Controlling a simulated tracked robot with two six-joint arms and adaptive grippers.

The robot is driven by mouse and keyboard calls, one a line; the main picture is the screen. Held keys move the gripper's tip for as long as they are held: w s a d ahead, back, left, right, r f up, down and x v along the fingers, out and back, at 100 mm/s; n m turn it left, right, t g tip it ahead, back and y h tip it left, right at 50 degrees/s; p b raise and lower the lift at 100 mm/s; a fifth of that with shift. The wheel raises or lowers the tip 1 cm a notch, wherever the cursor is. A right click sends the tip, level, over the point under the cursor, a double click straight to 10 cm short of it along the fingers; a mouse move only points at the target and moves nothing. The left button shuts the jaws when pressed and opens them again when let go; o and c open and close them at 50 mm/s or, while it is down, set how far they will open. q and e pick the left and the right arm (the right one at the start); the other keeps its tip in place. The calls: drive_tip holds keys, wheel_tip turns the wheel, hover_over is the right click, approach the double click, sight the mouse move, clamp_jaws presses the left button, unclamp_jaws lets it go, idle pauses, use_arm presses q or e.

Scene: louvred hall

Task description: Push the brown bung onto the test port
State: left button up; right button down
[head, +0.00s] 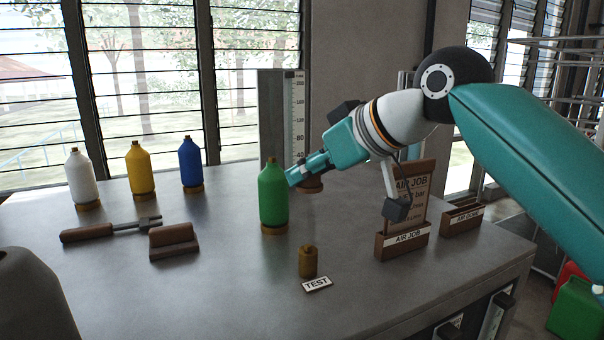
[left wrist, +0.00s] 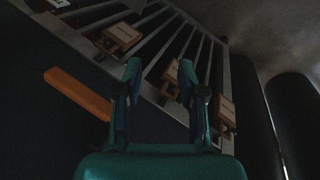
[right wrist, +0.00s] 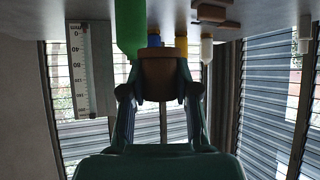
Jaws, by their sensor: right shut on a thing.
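The brown bung (head: 312,184) is held by my right gripper (head: 304,174), above the bench and just right of the green bottle. The right wrist view shows the bung (right wrist: 158,72) between the two fingertips (right wrist: 158,92). The test port (head: 308,262) is a small brass fitting standing upright on the bench, nearer the front edge, with a white TEST label (head: 317,285) before it. The bung is up behind the port, apart from it. My left gripper (left wrist: 160,75) shows only in its own wrist view, open and empty, over dark racking.
The green bottle (head: 273,199) stands close beside my right gripper. White, yellow and blue bottles stand at the back left, before a brown-handled tool (head: 105,229) and a brown block (head: 173,242). Wooden AIR JOB holder (head: 403,243) stands right of the port. The front of the bench is clear.

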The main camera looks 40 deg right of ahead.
drive_tip(key=b, duration=0.4)
hover_over(308, 250)
wheel_tip(308, 250, down, 5)
drive_tip(key=shift+r, duration=0.1)
drive_tip(key=shift+f+b, duration=1.4)
drive_tip(key=shift+f, duration=0.05)
drive_tip(key=shift+r+p, duration=0.3)
drive_tip(key=shift+p, duration=0.05)
drive_tip(key=shift+f, duration=0.15)
drive_tip(key=shift+f+b, duration=1.3)
drive_tip(key=c, duration=0.8)
unclamp_jaws()
